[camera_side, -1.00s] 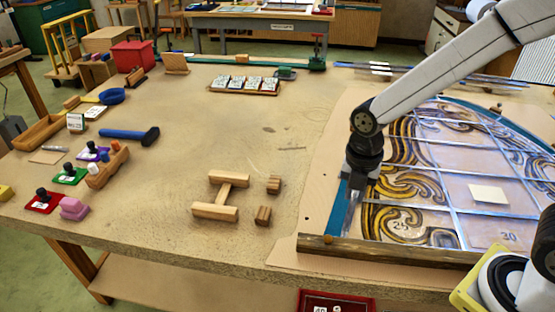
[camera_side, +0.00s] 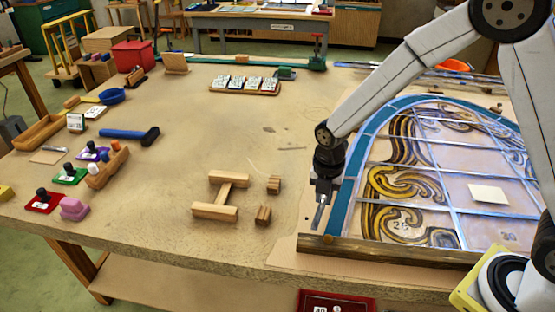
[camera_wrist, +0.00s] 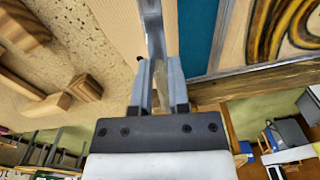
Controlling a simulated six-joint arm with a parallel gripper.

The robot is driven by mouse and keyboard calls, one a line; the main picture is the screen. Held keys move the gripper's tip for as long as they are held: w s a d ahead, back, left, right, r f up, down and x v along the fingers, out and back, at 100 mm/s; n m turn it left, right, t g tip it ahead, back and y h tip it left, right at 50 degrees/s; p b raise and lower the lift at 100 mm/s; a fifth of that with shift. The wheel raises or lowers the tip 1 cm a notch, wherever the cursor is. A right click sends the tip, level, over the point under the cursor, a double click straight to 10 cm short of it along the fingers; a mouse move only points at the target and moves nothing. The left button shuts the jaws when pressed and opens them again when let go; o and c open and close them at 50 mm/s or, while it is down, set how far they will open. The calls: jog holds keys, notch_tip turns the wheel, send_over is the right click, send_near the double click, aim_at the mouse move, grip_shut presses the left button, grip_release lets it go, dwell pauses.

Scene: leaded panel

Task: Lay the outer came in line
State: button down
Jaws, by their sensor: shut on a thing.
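My gripper (camera_side: 323,190), also in the wrist view (camera_wrist: 158,70), is shut on a grey metal came (camera_wrist: 154,25). The came's lower end (camera_side: 318,216) hangs below the jaws in the side view; my gripper hides the rest. The came is just outside the left edge of the leaded panel, beside its blue glass border (camera_side: 343,200). In the wrist view a pale strip of board lies between the came and the blue border (camera_wrist: 197,35). I cannot tell whether the came touches the board.
A wooden batten (camera_side: 400,252) runs along the panel's front edge. Wooden blocks (camera_side: 215,212) lie on the table to the left. A blue-handled hammer (camera_side: 125,134) and a tray of pale pieces (camera_side: 245,86) lie farther off.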

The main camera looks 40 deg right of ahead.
aim_at(322, 199)
jog(key=shift+w+f, duration=0.3)
jog(key=shift+f, duration=1.5)
jog(key=shift+f, duration=0.15)
jog(key=c, duration=0.9)
grip_release()
jog(key=shift+r, duration=6.15)
